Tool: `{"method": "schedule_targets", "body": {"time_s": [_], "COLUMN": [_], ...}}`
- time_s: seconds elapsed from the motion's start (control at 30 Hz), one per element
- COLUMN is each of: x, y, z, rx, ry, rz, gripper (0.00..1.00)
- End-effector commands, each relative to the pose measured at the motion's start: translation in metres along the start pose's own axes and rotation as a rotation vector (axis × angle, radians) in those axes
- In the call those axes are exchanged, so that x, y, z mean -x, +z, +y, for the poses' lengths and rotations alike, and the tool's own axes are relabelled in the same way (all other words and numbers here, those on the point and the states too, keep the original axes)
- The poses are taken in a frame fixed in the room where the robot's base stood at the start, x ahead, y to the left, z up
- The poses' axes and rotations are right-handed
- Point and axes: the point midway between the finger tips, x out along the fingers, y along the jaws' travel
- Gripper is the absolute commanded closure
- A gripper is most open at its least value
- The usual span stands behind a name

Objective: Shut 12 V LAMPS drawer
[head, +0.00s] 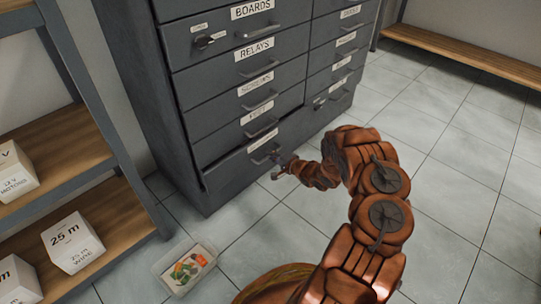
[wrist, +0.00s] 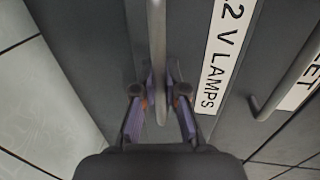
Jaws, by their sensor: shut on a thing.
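The 12 V LAMPS drawer (head: 232,173) is the bottom drawer in the left column of the dark grey cabinet. It stands slightly out, with a dark gap along its top edge. Its label (wrist: 222,55) reads "2 V LAMPS" in the wrist view, with the start cut off. My gripper (head: 283,168) is at the drawer's front, low near the floor. In the wrist view my gripper (wrist: 160,92) has its fingers on both sides of the drawer's bar handle (wrist: 157,40) and is shut on it. In the head view my gripper partly hides the handle.
The cabinet's other drawers, such as the RELAYS drawer (head: 225,78), look shut. An open shelf (head: 85,150) with white boxes (head: 72,242) stands at left. A clear bin (head: 186,268) with small coloured items lies on the floor before the cabinet. Tiled floor at right is clear.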

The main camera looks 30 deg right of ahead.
Motion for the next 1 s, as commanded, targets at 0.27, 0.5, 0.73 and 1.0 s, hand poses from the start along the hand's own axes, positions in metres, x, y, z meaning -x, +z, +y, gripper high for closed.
{"method": "schedule_targets", "body": {"time_s": [0.27,0.5,0.73,1.0], "x": [-0.01,-0.027,-0.032,-0.032], "y": [0.001,0.001,0.001,0.001], "z": [-0.007,-0.009,-0.007,-0.007], "rx": [-0.002,-0.001,0.001,0.002], "ry": [-0.005,-0.003,0.0,-0.001], "rz": [-0.003,-0.002,-0.001,-0.002], "gripper": [1.0,1.0,1.0,0.82]}}
